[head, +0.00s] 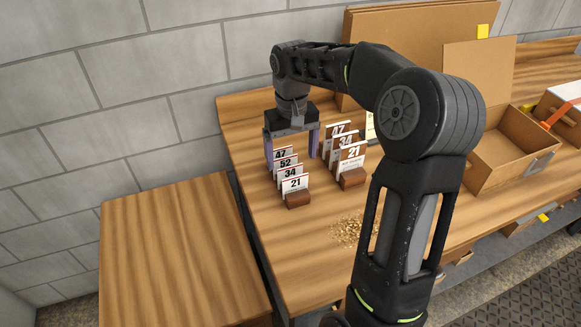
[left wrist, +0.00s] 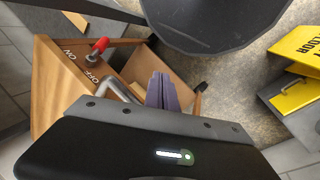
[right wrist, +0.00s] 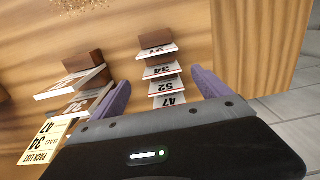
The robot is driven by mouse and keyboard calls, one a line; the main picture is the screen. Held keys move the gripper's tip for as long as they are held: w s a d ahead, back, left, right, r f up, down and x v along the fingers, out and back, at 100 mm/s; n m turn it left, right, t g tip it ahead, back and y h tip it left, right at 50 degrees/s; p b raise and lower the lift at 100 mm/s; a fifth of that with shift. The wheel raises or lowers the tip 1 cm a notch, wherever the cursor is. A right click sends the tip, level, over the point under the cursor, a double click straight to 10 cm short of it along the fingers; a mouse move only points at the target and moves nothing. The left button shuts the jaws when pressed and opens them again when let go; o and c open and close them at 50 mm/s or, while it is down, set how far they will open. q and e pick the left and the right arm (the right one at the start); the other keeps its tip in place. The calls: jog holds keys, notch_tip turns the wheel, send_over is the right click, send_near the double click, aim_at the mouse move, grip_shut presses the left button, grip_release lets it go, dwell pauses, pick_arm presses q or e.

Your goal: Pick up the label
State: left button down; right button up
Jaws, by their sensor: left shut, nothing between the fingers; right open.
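White number labels marked 47, 52, 34 and 21 (head: 295,184) stand in a row on a brown wooden holder (head: 298,199). A second row, with labels 47, 34 and 21 (head: 353,155), stands to its right on another holder (head: 352,179). My right gripper (head: 291,150) is open above the back of the left row, fingers pointing down. In the right wrist view, its fingers (right wrist: 162,84) lie either side of the left row, near labels 47 (right wrist: 169,100) and 52 (right wrist: 165,86); contact cannot be told. My left gripper (left wrist: 162,90) is shut and empty, away from the labels.
A yellowish pick list card showing 34 (right wrist: 44,143) is beside the right row. Wood chips (head: 348,231) lie on the table (head: 262,240). An open cardboard box (head: 503,150) stands at right. The left wrist view shows a red-handled lever (left wrist: 98,48) and a yellow sign (left wrist: 296,50).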

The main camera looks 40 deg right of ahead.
aim_at(290, 174)
jog(key=shift+s+a, duration=0.1)
jog(key=shift+s, duration=0.05)
jog(key=shift+f, duration=1.3)
jog(key=shift+f+p, duration=0.1)
jog(key=shift+p, duration=0.2)
jog(key=shift+f, duration=0.3)
jog(key=f, duration=0.1)
jog(key=f+p, duration=0.1)
jog(key=f, duration=0.2)
jog(key=shift+w+f, duration=0.2)
jog(key=shift+w, duration=0.1)
jog(key=shift+c, duration=0.6)
jog(key=c, duration=1.3)
jog(key=shift+r, duration=0.15)
